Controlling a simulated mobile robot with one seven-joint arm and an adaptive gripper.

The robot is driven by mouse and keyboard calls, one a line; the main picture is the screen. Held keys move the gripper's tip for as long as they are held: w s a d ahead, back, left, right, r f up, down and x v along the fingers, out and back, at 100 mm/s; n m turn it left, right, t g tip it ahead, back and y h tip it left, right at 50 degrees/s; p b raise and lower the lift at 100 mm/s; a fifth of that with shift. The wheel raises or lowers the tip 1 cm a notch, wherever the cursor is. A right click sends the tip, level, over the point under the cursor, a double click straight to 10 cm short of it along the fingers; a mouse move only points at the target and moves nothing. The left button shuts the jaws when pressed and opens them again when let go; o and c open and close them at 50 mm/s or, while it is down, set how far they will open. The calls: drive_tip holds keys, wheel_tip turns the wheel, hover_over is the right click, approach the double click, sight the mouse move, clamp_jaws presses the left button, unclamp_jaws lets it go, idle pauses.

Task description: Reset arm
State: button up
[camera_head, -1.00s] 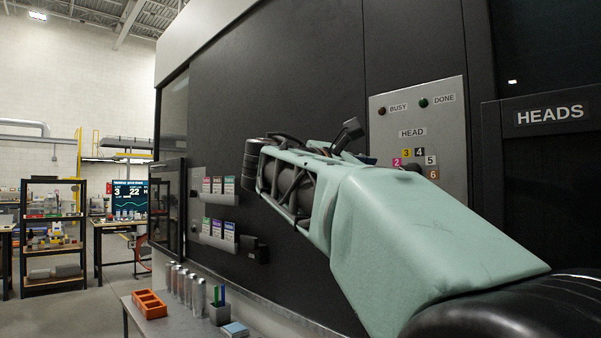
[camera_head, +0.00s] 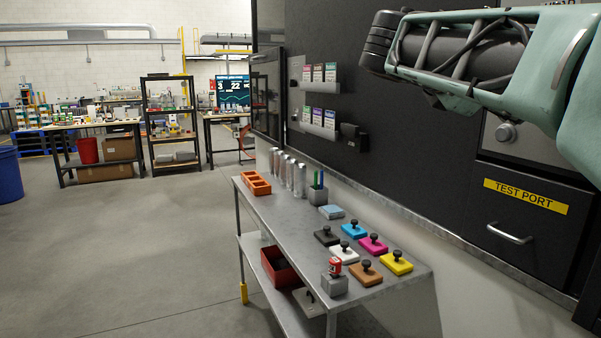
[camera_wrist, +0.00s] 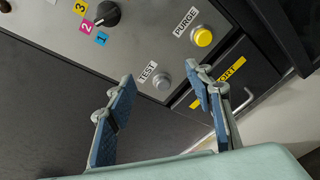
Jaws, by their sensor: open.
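In the wrist view my gripper (camera_wrist: 160,100) is open, with its two blue-padded fingers spread wide and nothing between them. Beyond the fingers is the grey control panel (camera_wrist: 140,30) of the black machine. The grey TEST button (camera_wrist: 163,81) shows between the fingertips, and the yellow PURGE button (camera_wrist: 202,36) is above the right finger. A black knob (camera_wrist: 107,13) with colored number labels is at the upper left. In the head view my arm (camera_head: 470,55) reaches across the upper right, and my gripper is not visible there.
In the head view a metal table (camera_head: 241,192) holds an orange tray (camera_head: 255,183), silver cans (camera_head: 288,174), a pen holder (camera_head: 318,195) and several colored stamp-like blocks (camera_head: 373,244). The TEST PORT drawer (camera_head: 525,220) is right of it. The floor (camera_head: 130,240) at left is open.

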drive_tip(key=s+a+f+m+y, duration=0.2)
drive_tip(key=s+f+m+y, duration=0.15)
drive_tip(key=f, duration=0.85)
drive_tip(key=s+a+f+m+g+y, duration=0.1)
drive_tip(key=s+a+f+m+y, duration=0.4)
drive_tip(key=s+a+f, duration=0.45)
drive_tip(key=s+a+f+m+y, duration=0.55)
drive_tip(key=a+f, duration=0.45)
drive_tip(key=f, duration=0.4)
wheel_tip(320, 180, up, 14)
drive_tip(key=s+m+p, duration=0.1)
drive_tip(key=p, duration=1.4)
drive_tip(key=shift+a, duration=0.45)
